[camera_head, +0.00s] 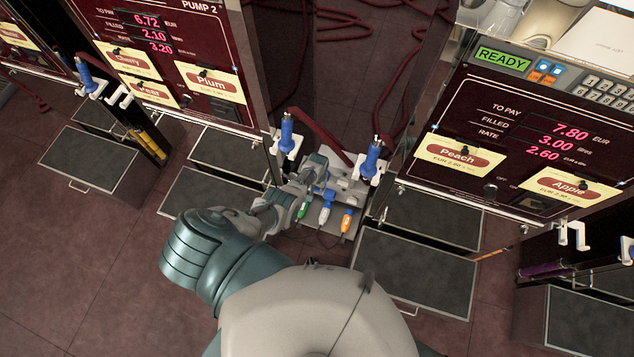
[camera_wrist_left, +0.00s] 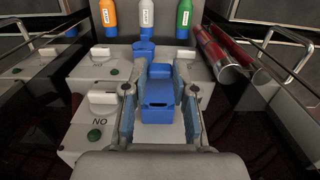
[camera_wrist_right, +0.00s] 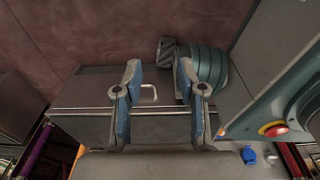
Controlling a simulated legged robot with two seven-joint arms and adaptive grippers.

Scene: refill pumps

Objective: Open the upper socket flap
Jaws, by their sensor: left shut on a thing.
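In the left wrist view a blue block with a raised top (camera_wrist_left: 160,105) sits between the fingers of my left gripper (camera_wrist_left: 158,88), which is shut on it. I cannot tell whether this block is the socket flap or a plug in it. Grey housings with white blocks (camera_wrist_left: 102,103) and green buttons stand to its left; one is marked "NO". In the head view my left gripper (camera_head: 310,176) is at the grey unit (camera_head: 343,188) between the two pumps, and the blue block is hidden there. My right gripper (camera_wrist_right: 158,72) is open and empty above a grey drawer box (camera_wrist_right: 85,90).
Blue-handled nozzles (camera_head: 287,132) (camera_head: 372,158) stand on both sides. Red tubes (camera_wrist_left: 228,55) lie right of the housings. Pump panels (camera_head: 540,140) and floor drawers (camera_head: 415,270) crowd the area.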

